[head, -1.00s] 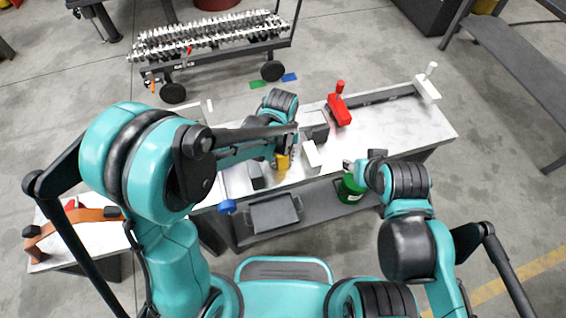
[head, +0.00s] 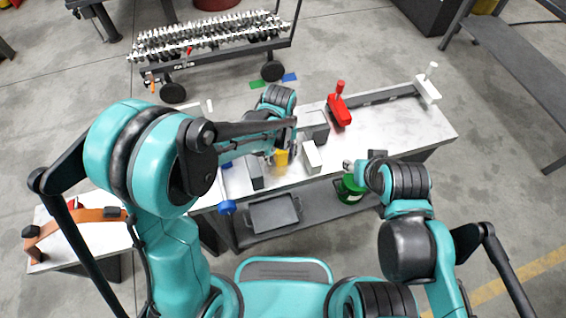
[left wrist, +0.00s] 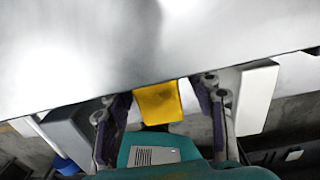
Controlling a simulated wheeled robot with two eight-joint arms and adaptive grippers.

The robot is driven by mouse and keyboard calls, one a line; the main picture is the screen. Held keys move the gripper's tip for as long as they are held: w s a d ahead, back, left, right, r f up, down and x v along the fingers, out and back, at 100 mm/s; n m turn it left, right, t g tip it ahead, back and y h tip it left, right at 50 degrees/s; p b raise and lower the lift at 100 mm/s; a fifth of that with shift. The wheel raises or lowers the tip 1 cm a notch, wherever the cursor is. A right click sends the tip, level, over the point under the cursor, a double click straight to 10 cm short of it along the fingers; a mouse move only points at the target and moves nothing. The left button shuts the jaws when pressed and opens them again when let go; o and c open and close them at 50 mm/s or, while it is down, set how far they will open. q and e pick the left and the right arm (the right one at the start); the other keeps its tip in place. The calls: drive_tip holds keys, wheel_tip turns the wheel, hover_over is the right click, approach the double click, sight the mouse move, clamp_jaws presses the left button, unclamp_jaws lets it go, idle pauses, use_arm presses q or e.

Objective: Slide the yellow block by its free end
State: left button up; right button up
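The yellow block (head: 281,158) is at the near edge of the light-topped bench, partly hidden by my left arm. In the left wrist view the yellow block (left wrist: 158,103) shows between the two fingers of my left gripper (left wrist: 162,93). The fingers stand apart, with a narrow gap visible on each side of the block. In the head view my left gripper (head: 281,150) is largely hidden by its own arm. My right gripper (head: 362,163) is over the bench's front edge, near a green can; its fingers are too small to read.
A dark grey block (head: 254,172) and a white block (head: 312,157) stand on either side of the yellow block. A red clamp-like piece (head: 339,109) is farther back on the bench top (head: 400,130). The green can (head: 350,188) and a dark tray (head: 274,213) are lower down.

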use_arm(q)
wheel_tip(320, 180, up, 12)
idle(0.6)
